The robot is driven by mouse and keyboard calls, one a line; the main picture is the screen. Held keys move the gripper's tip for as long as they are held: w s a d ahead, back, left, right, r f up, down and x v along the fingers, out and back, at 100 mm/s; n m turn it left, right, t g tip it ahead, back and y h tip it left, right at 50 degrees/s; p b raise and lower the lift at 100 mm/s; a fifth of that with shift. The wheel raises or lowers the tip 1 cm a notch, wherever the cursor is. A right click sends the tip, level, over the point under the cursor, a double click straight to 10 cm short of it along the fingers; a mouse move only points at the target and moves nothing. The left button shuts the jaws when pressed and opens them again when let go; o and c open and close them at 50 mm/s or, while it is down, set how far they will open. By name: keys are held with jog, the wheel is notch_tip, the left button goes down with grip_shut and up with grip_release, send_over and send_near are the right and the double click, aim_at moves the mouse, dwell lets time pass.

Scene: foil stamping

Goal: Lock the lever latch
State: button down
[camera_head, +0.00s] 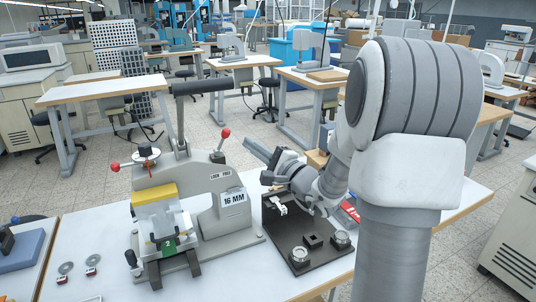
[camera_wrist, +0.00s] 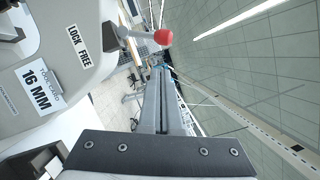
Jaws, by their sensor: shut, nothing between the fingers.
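The lever latch is a short metal rod with a red knob (camera_head: 225,133) on the right side of the grey stamping press (camera_head: 208,188). It slants up and right, above the LOCK FREE label (camera_head: 221,175). In the wrist view the red knob (camera_wrist: 163,37) stands out to the right from the press body, by the LOCK FREE label (camera_wrist: 78,48). My gripper (camera_head: 250,146) is right of the knob and a little lower in the head view, apart from it. Its fingers (camera_wrist: 163,72) are together and empty. The knob appears just beyond the fingertips in the wrist view.
The press has a long dark handle (camera_head: 203,87) on top and another red knob (camera_head: 116,167) at its left. A black fixture plate (camera_head: 288,232) with round metal parts lies right of the press. The white tabletop (camera_head: 225,280) is clear in front.

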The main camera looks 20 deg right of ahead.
aim_at(222, 141)
jog(key=shift+w+a+r, duration=0.3)
jog(key=shift+a+r, duration=0.05)
jog(key=shift+a, duration=0.35)
jog(key=shift+w+a+r, duration=0.25)
jog(key=shift+a+r, duration=0.05)
jog(key=shift+a, duration=0.35)
jog(key=shift+r+n, duration=0.1)
jog(key=shift+n, duration=0.2)
jog(key=shift+b, duration=0.3)
